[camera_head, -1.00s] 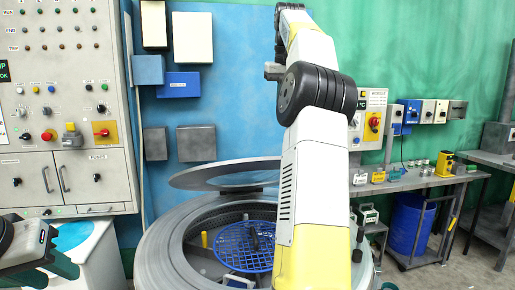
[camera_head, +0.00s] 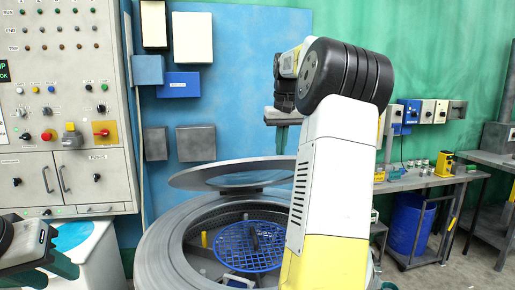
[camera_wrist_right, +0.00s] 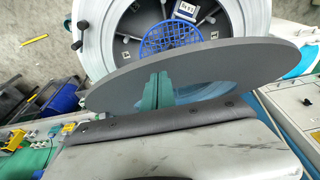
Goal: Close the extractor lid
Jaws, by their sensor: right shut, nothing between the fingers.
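The extractor lid (camera_head: 190,180), a grey disc with a bluish centre, stands raised over the round grey extractor drum (camera_head: 158,250), whose inside is exposed. The lid also spans the right wrist view (camera_wrist_right: 245,65). My right gripper (camera_head: 282,146) is shut and empty, its teal fingers pointing down above the lid's right side in the head view. In the right wrist view its fingertips (camera_wrist_right: 158,80) overlap the lid; I cannot tell whether they touch it. My left gripper (camera_head: 42,275) is at the lower left, partly cut off, with its teal fingers apart and away from the lid.
A blue mesh basket (camera_head: 250,262) and small items lie inside the drum. A control cabinet (camera_head: 75,110) stands at the left. Boxes hang on the wall behind. A workbench (camera_head: 425,180) with a blue bin (camera_head: 408,220) below stands at the right. My right arm hides the drum's right side.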

